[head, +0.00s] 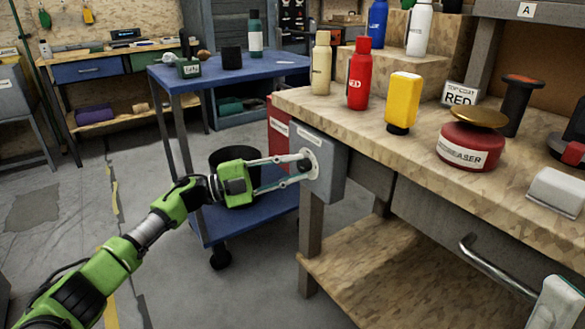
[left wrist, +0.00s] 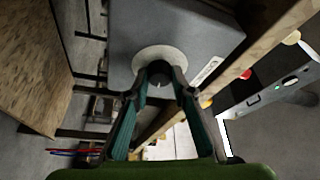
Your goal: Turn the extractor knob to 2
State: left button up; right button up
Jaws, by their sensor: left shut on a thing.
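The grey extractor box (head: 325,180) is fixed to the left end of the workbench, with a round pale dial plate (head: 314,158) on its face. My left gripper (head: 300,165) reaches in from the left and its fingertips are shut on the dark knob at the dial's centre. In the left wrist view the fingertips (left wrist: 160,72) meet in front of the pale dial plate (left wrist: 150,54) on the grey box (left wrist: 195,35). The fingers hide most of the knob, and I cannot read its setting or any numbers.
The workbench top (head: 300,101) holds a red bottle (head: 360,80), a yellow bottle (head: 403,100) and a red degreaser can (head: 468,148). A blue cart (head: 190,72) stands close behind my left gripper, with a black bucket (head: 228,160) on its lower shelf.

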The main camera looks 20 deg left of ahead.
pick_arm(q)
jog(key=o, duration=1.1)
jog(key=shift+o, duration=0.2)
jog(key=v, duration=1.2)
